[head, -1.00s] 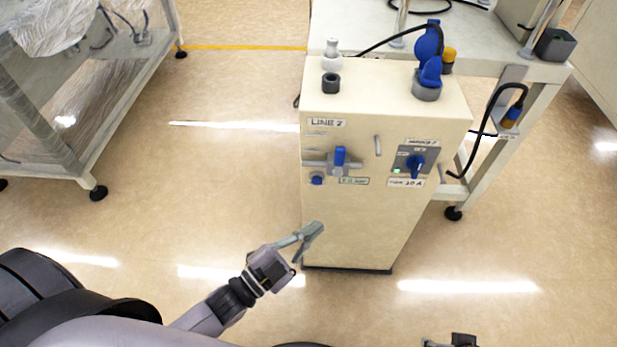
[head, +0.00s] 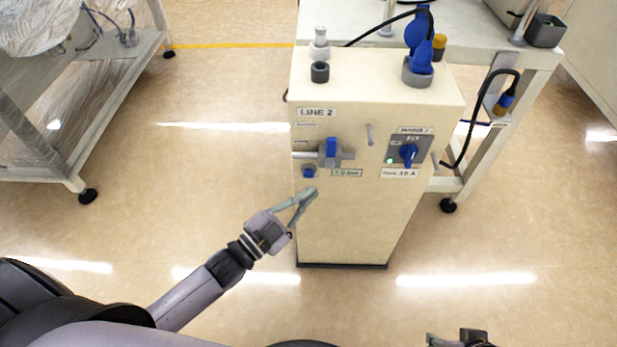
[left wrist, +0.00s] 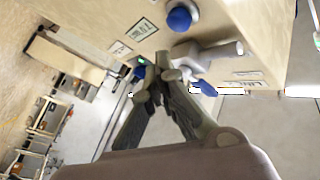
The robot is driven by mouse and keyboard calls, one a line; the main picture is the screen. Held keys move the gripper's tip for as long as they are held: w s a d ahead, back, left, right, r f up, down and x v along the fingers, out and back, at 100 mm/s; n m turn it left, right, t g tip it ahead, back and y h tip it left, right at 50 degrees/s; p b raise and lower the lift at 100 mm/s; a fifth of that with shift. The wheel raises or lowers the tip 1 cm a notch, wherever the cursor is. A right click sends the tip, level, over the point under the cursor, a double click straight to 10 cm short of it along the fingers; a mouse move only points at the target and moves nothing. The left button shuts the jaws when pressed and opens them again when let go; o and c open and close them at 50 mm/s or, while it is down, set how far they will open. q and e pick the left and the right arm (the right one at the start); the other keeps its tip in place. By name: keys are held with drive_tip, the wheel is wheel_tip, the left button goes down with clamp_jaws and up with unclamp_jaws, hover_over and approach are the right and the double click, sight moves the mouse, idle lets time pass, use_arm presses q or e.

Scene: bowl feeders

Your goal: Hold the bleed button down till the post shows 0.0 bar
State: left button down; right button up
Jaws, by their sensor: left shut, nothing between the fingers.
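The blue round bleed button (head: 308,172) is on the front of the beige post (head: 345,225), below the valve with the blue lever (head: 331,148). The small display plate (head: 347,173) is right of the button; its figures are too small to read surely. My left gripper (head: 311,193) is shut and empty, its tips just below the button in the head view. In the left wrist view the button (left wrist: 180,18) stands out from the panel, clear of the fingertips (left wrist: 163,66). My right gripper (head: 460,341) shows only in part at the bottom edge.
A blue rotary switch (head: 408,153) with a green light is at the right of the panel. A blue plug (head: 420,50) with a cable stands on top of the post. A table (head: 480,60) is behind; a wrapped cart (head: 90,120) stands left. The floor before the post is clear.

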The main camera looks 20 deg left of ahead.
use_arm(q)
drive_tip(key=shift+w+a, duration=0.3)
drive_tip(key=shift+w, duration=0.65)
drive_tip(key=shift+w, duration=0.1)
idle(0.7)
drive_tip(key=shift+w+a, duration=0.1)
drive_tip(key=shift+w, duration=0.15)
drive_tip(key=shift+w+a, duration=0.15)
drive_tip(key=shift+w, duration=0.4)
idle(2.7)
drive_tip(key=shift+s, duration=0.2)
idle(1.6)
drive_tip(key=shift+s+d+p, duration=0.25)
drive_tip(key=shift+s+p, duration=0.2)
drive_tip(key=shift+s, duration=0.3)
drive_tip(key=shift+s, duration=0.1)
